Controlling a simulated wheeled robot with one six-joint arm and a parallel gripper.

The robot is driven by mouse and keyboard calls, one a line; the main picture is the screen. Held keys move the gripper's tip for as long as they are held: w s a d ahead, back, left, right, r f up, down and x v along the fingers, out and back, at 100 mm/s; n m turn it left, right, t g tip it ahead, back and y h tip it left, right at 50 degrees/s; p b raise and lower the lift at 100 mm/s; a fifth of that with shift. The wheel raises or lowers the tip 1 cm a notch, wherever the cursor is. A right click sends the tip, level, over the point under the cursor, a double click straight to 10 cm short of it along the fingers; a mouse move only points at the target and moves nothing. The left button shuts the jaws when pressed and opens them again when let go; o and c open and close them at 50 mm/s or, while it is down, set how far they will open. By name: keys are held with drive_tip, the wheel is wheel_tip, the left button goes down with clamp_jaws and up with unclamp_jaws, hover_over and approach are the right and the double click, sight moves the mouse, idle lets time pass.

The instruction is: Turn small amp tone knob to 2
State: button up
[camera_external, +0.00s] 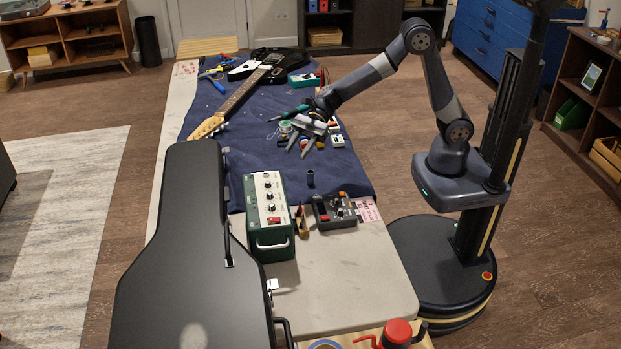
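The small amp appears to be the green box (280,242) with a pale top panel, standing on the near part of the workbench. Several dark knobs (269,197) run in a row along its panel, with a red part at the near end. The knob labels and pointer settings are too small to read, so I cannot tell which is the tone knob. My gripper (298,152) is over the blue cloth, beyond the amp and slightly to its right, pointing down among small items. Its two fingers look spread, with nothing visibly held.
A guitar (240,95) lies on the blue cloth (235,160). The near bench top (340,275) is mostly clear.

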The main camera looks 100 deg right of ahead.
sight(268, 181)
drive_tip(key=shift+m+t, duration=0.4)
drive_tip(key=shift+m, duration=0.3)
drive_tip(key=x, duration=0.4)
drive_tip(key=w+d+x, duration=0.1)
drive_tip(key=x, duration=0.7)
drive_tip(key=shift+w+d+p, duration=0.1)
drive_tip(key=shift+d+p, duration=0.15)
drive_tip(key=shift+p, duration=0.15)
clamp_jaws()
